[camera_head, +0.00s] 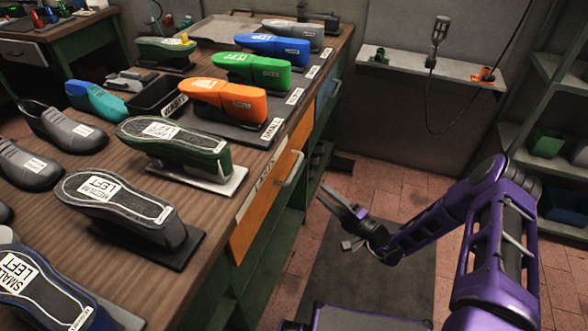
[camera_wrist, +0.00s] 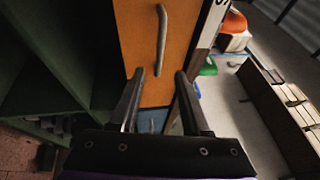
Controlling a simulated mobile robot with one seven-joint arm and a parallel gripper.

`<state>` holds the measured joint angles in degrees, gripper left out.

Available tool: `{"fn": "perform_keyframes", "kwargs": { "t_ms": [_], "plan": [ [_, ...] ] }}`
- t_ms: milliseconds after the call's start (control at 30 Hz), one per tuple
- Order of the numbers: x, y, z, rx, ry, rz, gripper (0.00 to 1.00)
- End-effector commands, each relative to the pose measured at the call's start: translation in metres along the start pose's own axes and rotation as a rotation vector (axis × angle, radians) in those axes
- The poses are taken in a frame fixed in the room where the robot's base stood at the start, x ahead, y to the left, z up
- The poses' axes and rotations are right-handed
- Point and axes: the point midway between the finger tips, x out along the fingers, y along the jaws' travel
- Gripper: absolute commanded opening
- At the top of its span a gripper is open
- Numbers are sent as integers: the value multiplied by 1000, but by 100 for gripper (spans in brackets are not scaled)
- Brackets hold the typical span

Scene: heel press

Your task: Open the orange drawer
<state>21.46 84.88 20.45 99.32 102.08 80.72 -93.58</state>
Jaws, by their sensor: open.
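The orange drawer (camera_head: 262,208) is set in the front of the workbench and looks shut, with a pale curved handle (camera_head: 291,169) on its face. In the wrist view the orange drawer front (camera_wrist: 179,76) fills the upper middle, and its handle (camera_wrist: 160,40) lies ahead of the fingers. My gripper (camera_head: 341,203) is to the right of the drawer, apart from the handle. In the wrist view my gripper (camera_wrist: 158,92) has its two dark fingers apart, with nothing between them.
The wooden workbench (camera_head: 105,212) carries shoe soles and coloured shoe forms, including an orange form (camera_head: 224,99). A blue drawer (camera_head: 328,86) is farther back along the bench. Green open shelving is below. A wall shelf (camera_head: 430,70) and shelves at right bound the floor.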

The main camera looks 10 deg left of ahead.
Motion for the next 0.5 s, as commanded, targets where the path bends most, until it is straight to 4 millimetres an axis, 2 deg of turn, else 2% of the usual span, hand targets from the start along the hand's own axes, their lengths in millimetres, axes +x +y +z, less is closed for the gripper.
{"fn": "perform_keyframes", "kwargs": {
  "t_ms": [33, 300, 500],
  "plan": [
    [13, 0, 2, -1, -6, -1, 47],
    [72, 0, 2, -1, -6, 0, 47],
    [107, 0, 1, -2, -4, 0, 47]
  ]
}}
